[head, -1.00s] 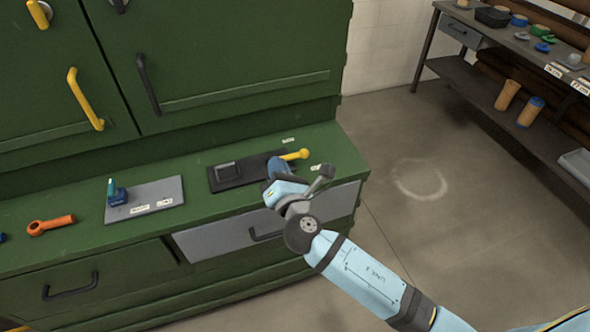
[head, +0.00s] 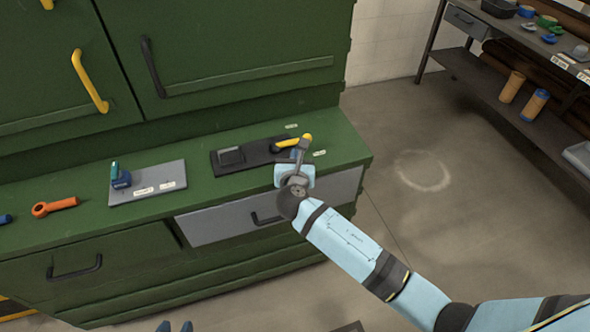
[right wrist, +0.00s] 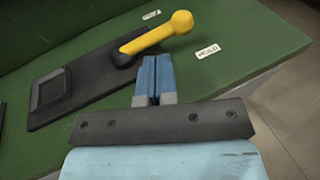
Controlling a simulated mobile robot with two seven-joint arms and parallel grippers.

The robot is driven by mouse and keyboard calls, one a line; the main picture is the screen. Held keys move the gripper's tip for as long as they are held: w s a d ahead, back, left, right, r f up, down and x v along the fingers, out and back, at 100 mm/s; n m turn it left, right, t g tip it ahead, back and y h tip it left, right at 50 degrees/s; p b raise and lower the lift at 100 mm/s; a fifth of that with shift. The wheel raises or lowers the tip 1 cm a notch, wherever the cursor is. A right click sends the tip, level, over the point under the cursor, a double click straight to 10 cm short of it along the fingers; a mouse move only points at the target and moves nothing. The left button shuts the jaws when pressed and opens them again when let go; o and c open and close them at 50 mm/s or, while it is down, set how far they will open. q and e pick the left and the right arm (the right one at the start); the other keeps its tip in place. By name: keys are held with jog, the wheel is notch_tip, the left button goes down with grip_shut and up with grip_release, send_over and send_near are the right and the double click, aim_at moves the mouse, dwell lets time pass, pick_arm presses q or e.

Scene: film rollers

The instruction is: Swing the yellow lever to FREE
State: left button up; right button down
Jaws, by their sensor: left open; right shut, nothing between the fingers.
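The yellow lever (head: 305,139) has a round knob and a pivot on a black base plate (head: 230,168), near the right end of the green bench. In the right wrist view the lever (right wrist: 155,37) slants from its pivot up to the knob at right. Two small white labels stand beside it, one behind (right wrist: 151,15) and one to the right (right wrist: 207,51); their words are unreadable. My right gripper (right wrist: 155,62) is shut and empty, its blue fingertips just in front of the lever near the pivot; contact is unclear. My left gripper (head: 175,327) is open, low at the picture's bottom edge.
A grey plate (head: 150,184) with a blue-and-teal piece (head: 120,177) lies left of the base plate. Green cabinet doors (head: 215,50) rise behind the bench. Open floor and a shelf (head: 510,100) are at right.

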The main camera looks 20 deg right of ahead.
aim_at(297, 142)
jog(key=shift+x, duration=2.3)
